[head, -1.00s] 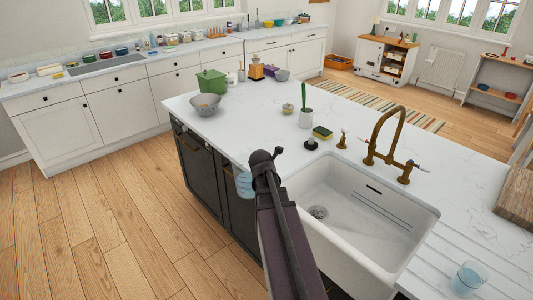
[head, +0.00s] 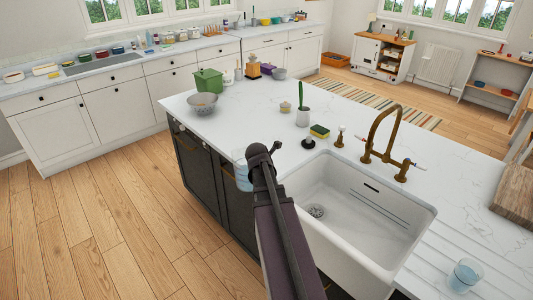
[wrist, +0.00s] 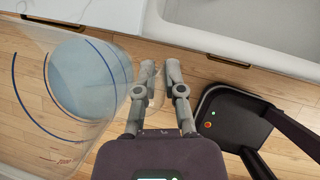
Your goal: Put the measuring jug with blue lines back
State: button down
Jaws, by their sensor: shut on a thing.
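The clear measuring jug with blue lines (wrist: 55,95) fills the left of the wrist view, with curved blue lines and small red marks on its wall. In the wrist view my gripper (wrist: 160,73) is shut at the jug's right side; the exact grip spot is hard to make out. In the head view the jug (head: 242,178) shows as a pale blue shape beside the island's dark front, partly behind my arm. My gripper is hidden there by the arm.
The white sink (head: 345,215) with a brass tap (head: 385,140) is right of my arm. A glass with blue contents (head: 467,277) stands right of the sink. The floor to the left is clear.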

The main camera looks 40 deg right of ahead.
jog(key=w+d+r+m+g+p, duration=0.2)
jog(key=w+d+r+m, duration=0.1)
jog(key=w+d, duration=0.1)
jog(key=shift+d+m+h+p, duration=0.35)
jog(key=shift+d+m+h, duration=0.05)
jog(key=shift+w+r, duration=0.1)
jog(key=shift+w, duration=0.05)
jog(key=w+d+f+b, duration=0.1)
jog(key=w+d, duration=0.8)
jog(key=d, duration=0.2)
jog(key=shift+d+f, duration=0.2)
jog(key=shift+d, duration=0.05)
dwell(0.4)
jog(key=shift+w+d+f+b, duration=0.15)
jog(key=shift+f+b, duration=0.45)
jog(key=shift+b, duration=0.1)
jog(key=shift+w+d+f+b, duration=0.15)
jog(key=shift+d+f+b, duration=0.05)
jog(key=shift+f+b, duration=0.45)
jog(key=shift+w+d+f+b, duration=0.15)
jog(key=shift+f+b, duration=0.45)
jog(key=shift+b, duration=0.1)
jog(key=c, duration=0.7)
grip_release()
jog(key=shift+c, duration=0.2)
